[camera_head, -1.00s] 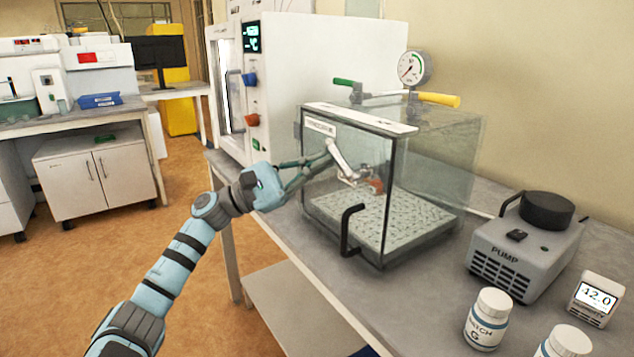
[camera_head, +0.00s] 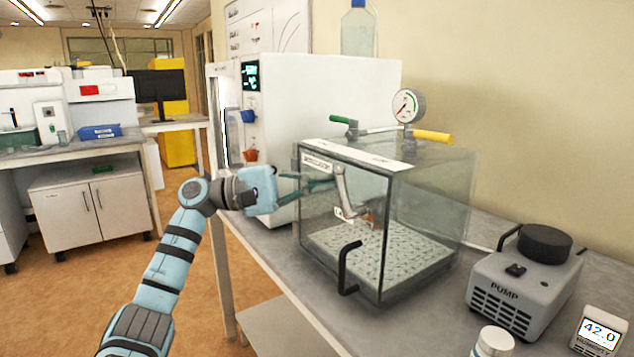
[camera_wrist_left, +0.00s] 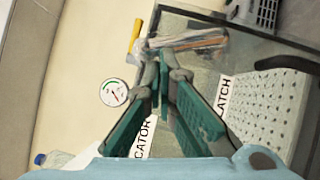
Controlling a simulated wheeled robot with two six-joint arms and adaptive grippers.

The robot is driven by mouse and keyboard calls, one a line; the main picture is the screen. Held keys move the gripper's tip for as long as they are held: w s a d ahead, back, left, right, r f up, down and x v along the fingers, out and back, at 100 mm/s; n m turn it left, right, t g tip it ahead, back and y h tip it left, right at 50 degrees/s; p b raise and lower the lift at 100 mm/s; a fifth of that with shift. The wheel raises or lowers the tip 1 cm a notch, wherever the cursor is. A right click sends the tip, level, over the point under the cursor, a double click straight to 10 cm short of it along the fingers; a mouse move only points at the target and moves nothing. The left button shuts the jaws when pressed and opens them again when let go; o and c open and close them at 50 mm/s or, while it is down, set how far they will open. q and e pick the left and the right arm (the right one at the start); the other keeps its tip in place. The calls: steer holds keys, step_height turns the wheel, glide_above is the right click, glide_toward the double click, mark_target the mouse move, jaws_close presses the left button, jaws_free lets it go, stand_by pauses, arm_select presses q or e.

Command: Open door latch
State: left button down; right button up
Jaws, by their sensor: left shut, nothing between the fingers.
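A clear desiccator cabinet (camera_head: 425,195) stands on the bench, its glass front door (camera_head: 325,240) closed as far as I can tell. The latch (camera_head: 342,187) is a grey metal lever with an orange-brown part at the front's upper right. It also shows beyond the fingers in the left wrist view (camera_wrist_left: 195,42). A black door handle (camera_head: 346,268) sits lower on the front. My left gripper (camera_head: 328,182) is shut and empty, its fingertips close beside the latch. Whether they touch it, I cannot tell. A "LATCH" label (camera_wrist_left: 223,97) lies right of the fingers. My right gripper is out of view.
A gauge (camera_head: 408,105) and valves with green and yellow (camera_head: 432,137) handles top the cabinet. A pump (camera_head: 525,280), a white bottle (camera_head: 493,342) and a humidity display (camera_head: 598,332) stand to the right. A large white machine (camera_head: 320,95) stands behind. The floor left of the bench is open.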

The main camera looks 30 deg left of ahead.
arm_select(q)
steer(key=shift+s+d+r+m+g+y+p, duration=0.2)
steer(key=shift+d+r+m+g+y+p, duration=0.4)
steer(key=shift+m+p, duration=0.45)
steer(key=shift+d+r+m, duration=0.15)
steer(key=shift+m, duration=0.2)
stand_by(0.4)
steer(key=shift+a, duration=0.3)
steer(key=w+a+f+v, duration=0.1)
steer(key=w+v, duration=0.1)
steer(key=v, duration=1)
steer(key=shift+a, duration=0.4)
steer(key=shift+s+f, duration=0.1)
